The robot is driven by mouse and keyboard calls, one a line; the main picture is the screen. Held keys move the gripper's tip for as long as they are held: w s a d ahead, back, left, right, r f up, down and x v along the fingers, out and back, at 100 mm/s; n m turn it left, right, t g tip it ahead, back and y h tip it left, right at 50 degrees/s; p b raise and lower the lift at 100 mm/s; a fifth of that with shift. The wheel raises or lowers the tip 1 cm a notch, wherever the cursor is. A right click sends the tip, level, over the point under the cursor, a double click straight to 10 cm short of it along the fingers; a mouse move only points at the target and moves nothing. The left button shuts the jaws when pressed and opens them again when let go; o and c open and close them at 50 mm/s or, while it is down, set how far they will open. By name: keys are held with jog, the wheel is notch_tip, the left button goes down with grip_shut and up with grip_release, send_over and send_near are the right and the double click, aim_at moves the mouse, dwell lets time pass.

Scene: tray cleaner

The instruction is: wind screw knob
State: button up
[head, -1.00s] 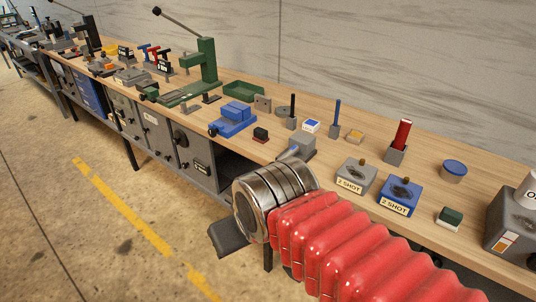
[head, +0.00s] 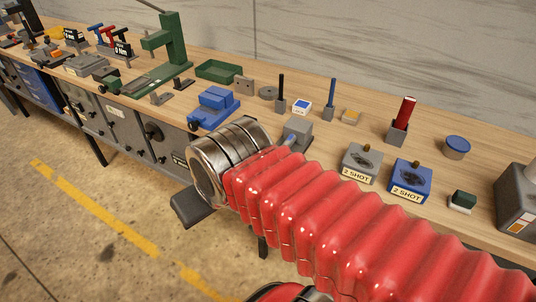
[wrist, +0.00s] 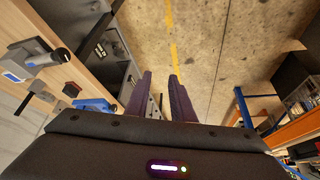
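I cannot tell for sure which part is the screw knob. A dark round knob (head: 153,131) sits on the grey cabinet front under the bench. A blue vise (head: 213,107) lies on the bench near its front edge, and it shows in the wrist view (wrist: 95,104). A grey block with a round handle (head: 298,132) stands right of it. My gripper's fingers (wrist: 160,76) show in the wrist view, apart and with nothing between them, pointing over the floor.
The wooden bench (head: 320,100) carries a green press (head: 172,45), a green tray (head: 217,70), two "2 SHOT" blocks (head: 410,178) and a red cylinder (head: 404,111). Open floor with a yellow line (head: 100,212) lies left. Orange and blue shelving (wrist: 292,130) shows in the wrist view.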

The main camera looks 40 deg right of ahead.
dwell(0.3)
jog(key=w+d+m, duration=0.2)
jog(key=d+m, duration=1.2)
jog(key=m, duration=0.2)
jog(key=w+d+m+g+y, duration=0.1)
jog(key=w+d+m, duration=0.2)
jog(key=d+m, duration=1.1)
jog(key=shift+r+m+y, duration=0.3)
jog(key=shift+r+m, duration=0.1)
jog(key=shift+m, duration=0.7)
jog(key=shift+w+d, duration=0.1)
jog(key=x, duration=1.4)
jog(key=shift+s, duration=0.25)
